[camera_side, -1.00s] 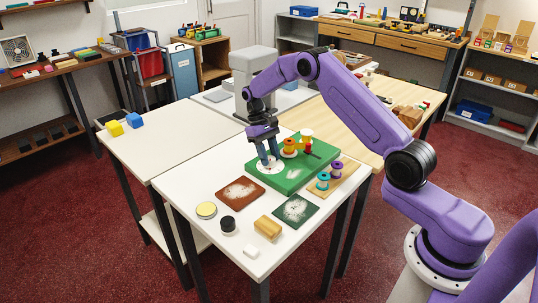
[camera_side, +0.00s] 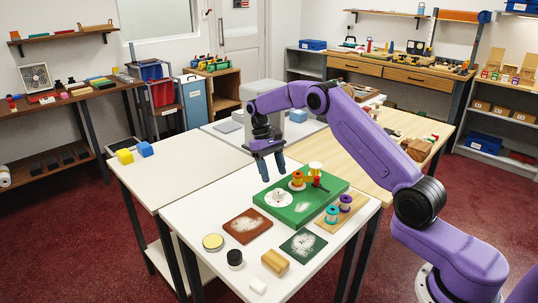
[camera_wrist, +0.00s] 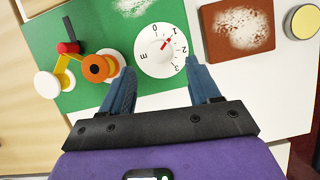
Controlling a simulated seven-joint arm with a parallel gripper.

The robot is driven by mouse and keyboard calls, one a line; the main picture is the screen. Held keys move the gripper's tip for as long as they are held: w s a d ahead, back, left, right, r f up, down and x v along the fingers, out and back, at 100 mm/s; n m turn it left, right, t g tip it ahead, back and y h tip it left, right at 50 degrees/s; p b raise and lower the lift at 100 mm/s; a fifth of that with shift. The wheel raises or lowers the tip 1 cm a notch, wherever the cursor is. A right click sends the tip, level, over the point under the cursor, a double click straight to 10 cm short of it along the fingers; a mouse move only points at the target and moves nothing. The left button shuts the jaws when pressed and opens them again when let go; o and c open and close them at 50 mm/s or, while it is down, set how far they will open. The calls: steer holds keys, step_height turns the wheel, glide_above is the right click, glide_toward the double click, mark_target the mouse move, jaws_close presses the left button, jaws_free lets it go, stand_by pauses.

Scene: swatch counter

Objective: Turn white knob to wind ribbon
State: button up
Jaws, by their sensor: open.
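A white round dial (camera_wrist: 150,60) with the marks 0, 1, 2, 3 and m lies on the green board (camera_wrist: 95,25). Its white knob (camera_wrist: 158,44) is in the middle, with a red pointer directed up and right near the 0 and 1 marks. The dial also shows in the side view (camera_side: 271,201). My gripper (camera_side: 273,176) is open and empty above the dial, its fingers apart from the knob. An orange spool (camera_wrist: 97,68) and a white spool (camera_wrist: 47,84) stand on the board. A yellow ribbon (camera_wrist: 61,66) runs between them past a red post (camera_wrist: 68,47).
A wooden holder (camera_side: 333,220) with teal and purple spools stands beside the board. A brown pad (camera_side: 247,226), a dark green pad (camera_side: 303,243), a round tin (camera_side: 213,242), a black-sided jar (camera_side: 235,258), a wooden block (camera_side: 275,262) and a white block (camera_side: 258,286) lie in front.

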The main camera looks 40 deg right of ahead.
steer(key=v, duration=0.6)
stand_by(0.4)
steer(key=s+a+r+n+t+h, duration=0.1)
steer(key=s+a+r+n, duration=0.25)
steer(key=s+a, duration=0.4)
steer(key=s+a+r+n+t, duration=0.1)
steer(key=s+a+r+n, duration=0.25)
steer(key=s+a, duration=0.45)
steer(key=s+d+f+n+t, duration=0.1)
steer(key=s+n, duration=0.1)
steer(key=s, duration=0.7)
steer(key=s+d+f+n, duration=0.1)
steer(key=s+n, duration=0.1)
steer(key=s, duration=0.7)
steer(key=s+d+f+n+t+y, duration=0.1)
steer(key=s+n, duration=0.1)
steer(key=s, duration=0.7)
steer(key=shift+n+t, duration=0.3)
steer(key=shift+s, duration=0.1)
